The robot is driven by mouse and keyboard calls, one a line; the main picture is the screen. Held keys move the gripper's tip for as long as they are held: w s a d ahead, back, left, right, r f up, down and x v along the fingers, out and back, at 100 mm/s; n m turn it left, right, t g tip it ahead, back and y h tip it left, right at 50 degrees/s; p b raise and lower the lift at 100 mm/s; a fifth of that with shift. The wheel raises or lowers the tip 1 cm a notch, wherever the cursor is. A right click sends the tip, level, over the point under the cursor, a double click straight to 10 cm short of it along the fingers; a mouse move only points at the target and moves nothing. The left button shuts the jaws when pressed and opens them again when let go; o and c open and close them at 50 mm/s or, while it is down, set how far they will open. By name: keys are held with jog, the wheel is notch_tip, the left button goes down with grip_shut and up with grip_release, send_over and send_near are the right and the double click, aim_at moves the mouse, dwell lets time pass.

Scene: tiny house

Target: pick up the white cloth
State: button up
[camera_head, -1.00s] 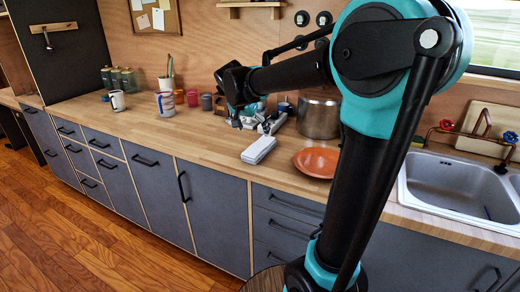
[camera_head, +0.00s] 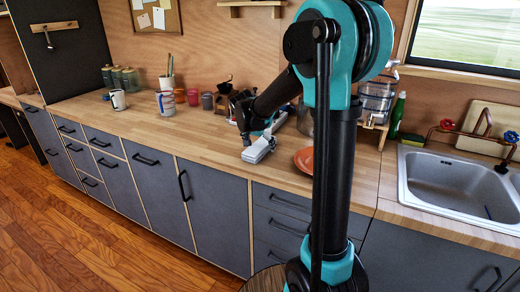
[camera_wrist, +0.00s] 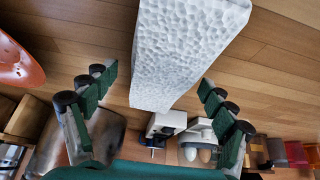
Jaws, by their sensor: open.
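The white cloth (camera_head: 258,149) is a folded, oblong bundle on the wooden counter near its front edge. In the wrist view it is a long block with a dimpled texture (camera_wrist: 185,50), spanning the upper middle. My gripper (camera_head: 257,133) is at the far end of the cloth, close above the counter. The fingers do not clearly touch the cloth. Contact is hard to judge in the head view.
An orange plate (camera_head: 303,158) lies right of the cloth. A metal pot (camera_wrist: 75,148) and small white items (camera_wrist: 165,125) stand by the fingers in the wrist view. Mugs (camera_head: 165,104) and jars stand further left. The sink (camera_head: 455,184) is at right. The counter left of the cloth is clear.

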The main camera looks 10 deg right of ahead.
aim_at(260, 144)
jog(key=shift+c, duration=0.2)
jog(key=c, duration=1.2)
jog(key=shift+r, duration=0.1)
notch_tip(260, 144, up, 20)
jog(key=shift+f, duration=0.1)
